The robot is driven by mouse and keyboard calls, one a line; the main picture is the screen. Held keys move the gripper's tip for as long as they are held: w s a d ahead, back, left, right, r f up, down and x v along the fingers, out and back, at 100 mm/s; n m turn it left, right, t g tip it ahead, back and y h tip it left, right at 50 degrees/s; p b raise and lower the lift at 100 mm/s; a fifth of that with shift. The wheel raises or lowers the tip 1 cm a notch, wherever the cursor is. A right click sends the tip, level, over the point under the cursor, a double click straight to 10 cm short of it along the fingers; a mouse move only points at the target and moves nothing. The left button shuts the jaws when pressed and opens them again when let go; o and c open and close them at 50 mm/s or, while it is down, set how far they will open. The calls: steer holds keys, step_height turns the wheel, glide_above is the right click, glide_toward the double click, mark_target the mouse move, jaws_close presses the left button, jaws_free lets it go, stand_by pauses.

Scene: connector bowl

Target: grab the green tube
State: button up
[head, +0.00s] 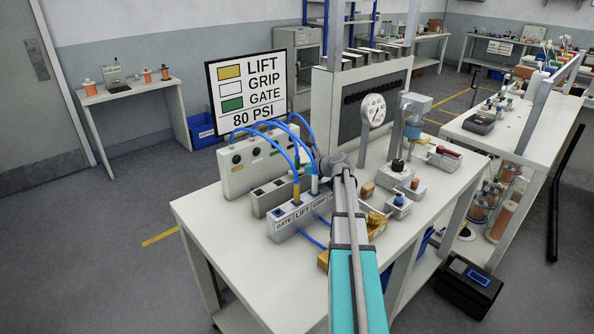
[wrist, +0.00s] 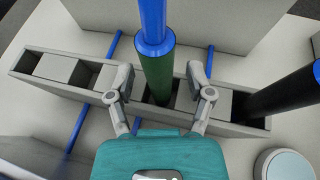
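The green tube (wrist: 157,78) is a dark green sleeve on the end of a blue hose (wrist: 154,20). In the wrist view it stands in a slot of a grey slotted block (wrist: 45,66). My gripper (wrist: 160,80) is open, with one finger on each side of the green sleeve and a visible gap on both sides. In the head view my arm reaches over the table to the hoses, and its wrist hides much of that spot.
A dark sleeve (wrist: 288,92) on another hose stands at the block's right end. A block labelled GATE, LIFT, GRIP (head: 297,218) and a yellow sleeve (head: 296,192) are near. A sign (head: 246,88) and a pressure gauge (head: 373,110) stand behind. The front left tabletop (head: 225,235) is clear.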

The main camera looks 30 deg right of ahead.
jaws_close()
steer(key=shift+r, duration=0.15)
step_height(320, 180, up, 2)
steer(key=shift+p, duration=1.15)
steer(key=s+d+r+p, duration=0.2)
steer(key=s+r+p, duration=0.3)
steer(key=s, duration=0.1)
steer(key=s+d+r+p, duration=0.3)
steer(key=s+r+p, duration=0.2)
steer(key=s, duration=0.2)
steer(key=shift+d+r+p, duration=0.3)
steer(key=shift+r+p, duration=0.05)
